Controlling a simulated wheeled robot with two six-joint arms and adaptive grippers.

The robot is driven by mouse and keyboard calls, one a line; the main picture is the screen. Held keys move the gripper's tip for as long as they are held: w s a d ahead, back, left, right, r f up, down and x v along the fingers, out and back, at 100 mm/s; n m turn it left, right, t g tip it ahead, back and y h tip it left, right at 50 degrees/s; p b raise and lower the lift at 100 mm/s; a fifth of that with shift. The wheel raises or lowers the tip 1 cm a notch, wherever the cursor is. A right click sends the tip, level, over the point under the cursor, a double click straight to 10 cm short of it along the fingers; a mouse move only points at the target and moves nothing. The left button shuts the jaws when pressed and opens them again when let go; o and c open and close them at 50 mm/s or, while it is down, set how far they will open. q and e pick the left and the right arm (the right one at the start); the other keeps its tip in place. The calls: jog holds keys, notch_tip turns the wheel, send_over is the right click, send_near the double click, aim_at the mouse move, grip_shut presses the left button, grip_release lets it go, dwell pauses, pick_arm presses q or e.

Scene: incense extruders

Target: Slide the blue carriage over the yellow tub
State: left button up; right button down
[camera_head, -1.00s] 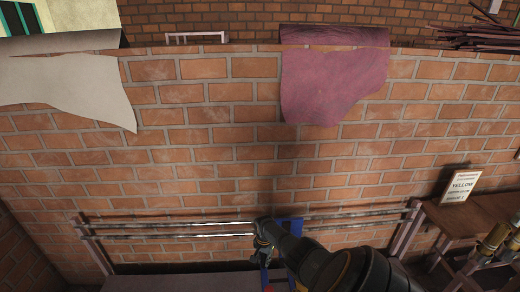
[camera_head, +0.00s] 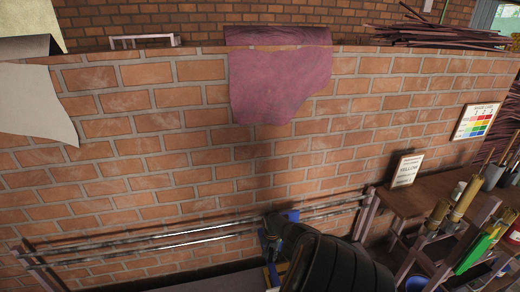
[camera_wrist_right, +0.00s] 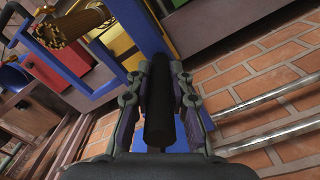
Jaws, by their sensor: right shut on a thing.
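The blue carriage (camera_head: 291,215) sits on two horizontal rails in front of the brick wall, mostly hidden behind my right arm in the head view. In the right wrist view, its blue frame (camera_wrist_right: 143,22) stands ahead of the fingers. My right gripper (camera_wrist_right: 160,100) is shut on a black cylindrical handle (camera_wrist_right: 158,125). A yellow surface (camera_wrist_right: 115,37), possibly the yellow tub, shows behind the blue frame beside a red one (camera_wrist_right: 54,66). I cannot tell how the carriage lines up with it. My left gripper is not in view.
A sign reading "YELLOW" (camera_head: 406,170) stands on a wooden bench (camera_head: 405,202) at right, near a colour chart (camera_head: 476,122). Rails (camera_head: 170,239) run clear to the left. A brass-coloured cylinder (camera_wrist_right: 72,24) shows in the wrist view.

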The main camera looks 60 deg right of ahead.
jog(key=shift+s+d, duration=1.35)
jog(key=shift+s, duration=0.15)
jog(key=c, duration=1.2)
grip_release()
notch_tip(320, 180, up, 12)
